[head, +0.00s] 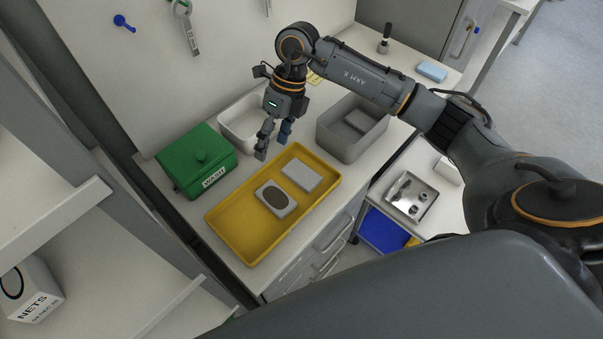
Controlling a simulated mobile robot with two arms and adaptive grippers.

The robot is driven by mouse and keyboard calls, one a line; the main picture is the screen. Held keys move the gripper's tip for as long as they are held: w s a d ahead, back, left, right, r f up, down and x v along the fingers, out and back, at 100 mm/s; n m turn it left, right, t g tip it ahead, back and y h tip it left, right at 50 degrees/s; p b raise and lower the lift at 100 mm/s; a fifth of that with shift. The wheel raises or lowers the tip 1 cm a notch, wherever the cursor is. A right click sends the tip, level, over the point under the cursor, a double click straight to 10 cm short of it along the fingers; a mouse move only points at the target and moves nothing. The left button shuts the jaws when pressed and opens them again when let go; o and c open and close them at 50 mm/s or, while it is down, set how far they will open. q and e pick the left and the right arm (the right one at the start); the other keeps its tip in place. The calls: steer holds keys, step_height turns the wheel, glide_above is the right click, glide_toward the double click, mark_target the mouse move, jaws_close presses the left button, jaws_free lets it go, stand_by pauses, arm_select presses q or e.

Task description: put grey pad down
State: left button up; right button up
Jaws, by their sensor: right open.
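A plain grey pad (303,175) lies flat in the yellow tray (229,225) on the counter. Beside it, nearer the tray's front left, lies a grey block with a dark oval on top (277,199). Another grey piece (357,121) lies inside the grey bin (347,146); I cannot tell which piece the task calls the grey pad. My right gripper (272,146) points down near the tray's back edge, its fingers apart with nothing seen between them. It is clear of the pads. My left gripper is not in view.
A green lidded box with a label (196,163) stands left of the tray. A white bin (238,130) stands behind my right gripper. A light blue block (432,72) lies at the far counter end. A metal tray (409,198) sits on a lower surface at right.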

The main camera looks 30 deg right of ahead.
steer(key=d+h, duration=0.3)
steer(key=d, duration=0.4)
steer(key=p, duration=0.2)
glide_above(302, 173)
steer(key=shift+m+g, duration=0.3)
steer(key=f, duration=0.7)
steer(key=shift+w+d, duration=0.25)
steer(key=shift+w, duration=0.15)
steer(key=f, duration=0.1)
steer(key=f+p, duration=0.1)
steer(key=f, duration=0.1)
steer(key=f+p, duration=0.1)
steer(key=shift+s+a+f, duration=0.2)
steer(key=shift+s+f, duration=0.05)
steer(key=shift+f, duration=0.6)
steer(key=c, duration=0.7)
steer(key=shift+r, duration=0.15)
